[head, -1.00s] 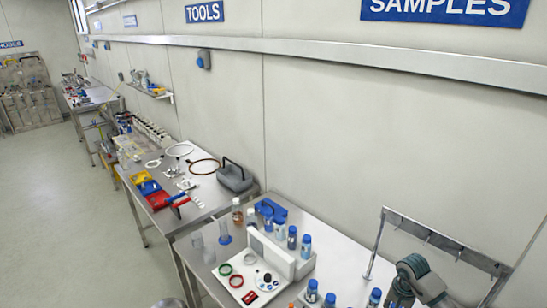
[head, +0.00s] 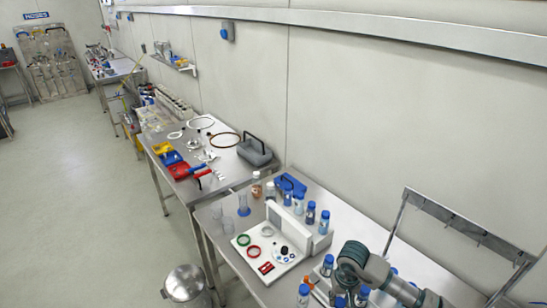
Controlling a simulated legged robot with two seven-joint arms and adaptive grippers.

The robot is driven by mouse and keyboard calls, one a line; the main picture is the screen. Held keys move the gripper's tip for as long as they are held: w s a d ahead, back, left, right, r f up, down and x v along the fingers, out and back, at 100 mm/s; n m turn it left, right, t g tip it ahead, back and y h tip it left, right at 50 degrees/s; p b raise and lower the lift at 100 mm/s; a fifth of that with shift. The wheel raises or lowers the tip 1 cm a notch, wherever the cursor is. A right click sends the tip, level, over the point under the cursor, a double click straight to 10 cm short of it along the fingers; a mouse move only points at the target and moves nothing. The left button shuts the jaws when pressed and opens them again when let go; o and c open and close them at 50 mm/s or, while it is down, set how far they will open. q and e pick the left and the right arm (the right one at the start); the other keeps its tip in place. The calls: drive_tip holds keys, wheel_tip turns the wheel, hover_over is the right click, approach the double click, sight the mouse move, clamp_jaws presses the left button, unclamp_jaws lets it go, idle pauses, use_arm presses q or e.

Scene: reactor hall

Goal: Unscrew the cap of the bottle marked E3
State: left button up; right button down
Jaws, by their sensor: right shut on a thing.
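Several small bottles with blue caps stand on the near steel table, some by the white block (head: 310,220) and some near the lower edge, such as one bottle (head: 303,294). No label can be read, so I cannot tell which bottle is E3. My right gripper (head: 350,278) reaches in from the lower right, pointing down among the near bottles. It is shut on a blue-capped bottle (head: 340,301), but its fingers are mostly hidden by my own wrist, and how it grips the cap is unclear. My left gripper is out of view.
A white board (head: 268,262) with green and red rings lies left of the bottles. A blue carrier (head: 290,187) and clear cylinders stand behind it. A metal rack frame (head: 455,232) rises at the right. A lidded steel bin (head: 185,285) stands on the floor.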

drive_tip(key=shift+f+b, duration=0.4)
drive_tip(key=shift+f, duration=0.25)
drive_tip(key=shift+a, duration=0.25)
